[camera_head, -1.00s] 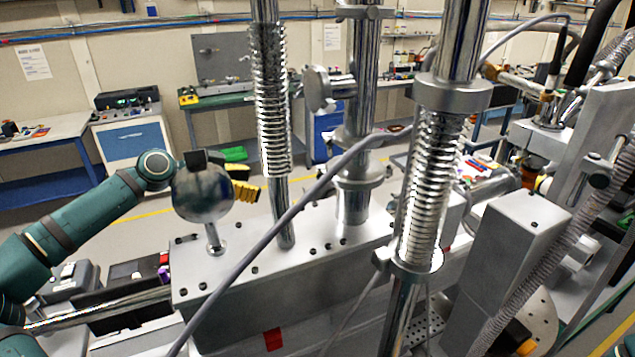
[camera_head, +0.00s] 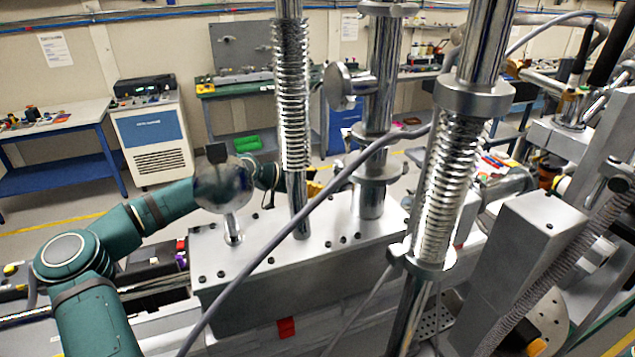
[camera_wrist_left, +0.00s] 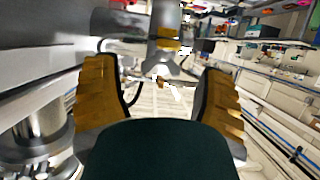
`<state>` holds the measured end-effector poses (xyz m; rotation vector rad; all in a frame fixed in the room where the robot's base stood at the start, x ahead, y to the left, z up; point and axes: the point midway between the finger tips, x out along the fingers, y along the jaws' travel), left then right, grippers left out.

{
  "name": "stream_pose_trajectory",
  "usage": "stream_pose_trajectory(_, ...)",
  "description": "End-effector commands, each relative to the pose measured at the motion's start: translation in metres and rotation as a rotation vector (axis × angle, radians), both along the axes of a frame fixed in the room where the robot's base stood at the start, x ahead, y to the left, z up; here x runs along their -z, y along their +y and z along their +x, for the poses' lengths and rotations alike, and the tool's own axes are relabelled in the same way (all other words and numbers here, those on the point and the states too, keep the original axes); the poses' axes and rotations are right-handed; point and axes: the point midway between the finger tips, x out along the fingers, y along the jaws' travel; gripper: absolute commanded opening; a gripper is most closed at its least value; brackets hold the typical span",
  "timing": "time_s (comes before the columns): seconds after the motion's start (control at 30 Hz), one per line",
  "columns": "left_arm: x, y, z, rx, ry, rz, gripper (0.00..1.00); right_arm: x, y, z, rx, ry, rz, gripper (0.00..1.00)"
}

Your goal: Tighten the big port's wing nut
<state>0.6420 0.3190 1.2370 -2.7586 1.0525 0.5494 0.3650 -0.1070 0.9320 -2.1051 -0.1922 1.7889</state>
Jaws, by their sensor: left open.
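My left gripper (camera_head: 313,188) shows in the head view behind the near bellows post, which hides part of it; only some of its yellow fingers shows. In the left wrist view my left gripper (camera_wrist_left: 160,105) is open, its two yellow fingers wide apart with nothing between them. Ahead, near the top middle, is a metal fitting (camera_wrist_left: 165,22) with a yellowish band and a grey forked piece below. I cannot tell whether this is the big port's wing nut. A round flanged side port (camera_head: 340,86) sits on the middle column. My right gripper is not in view.
A shiny ball (camera_head: 223,186) on a stem stands in front of my left arm. A grey cable (camera_head: 300,221) crosses the front. Benches line the back wall.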

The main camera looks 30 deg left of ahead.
Motion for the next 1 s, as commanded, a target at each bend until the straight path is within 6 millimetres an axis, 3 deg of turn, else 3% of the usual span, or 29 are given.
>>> stream_pose_trajectory(0.3,0.001,-0.0009,0.0014,-0.001,0.0,0.0,0.72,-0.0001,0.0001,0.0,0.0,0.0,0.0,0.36)
stream_pose_trajectory(0.5,0.001,-0.0011,0.0012,0.0,0.001,0.001,0.02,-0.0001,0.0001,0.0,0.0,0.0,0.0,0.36)
stream_pose_trajectory(1.0,0.0015,-0.0015,0.0019,0.031,0.0,0.0,0.0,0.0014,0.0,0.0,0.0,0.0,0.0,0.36)
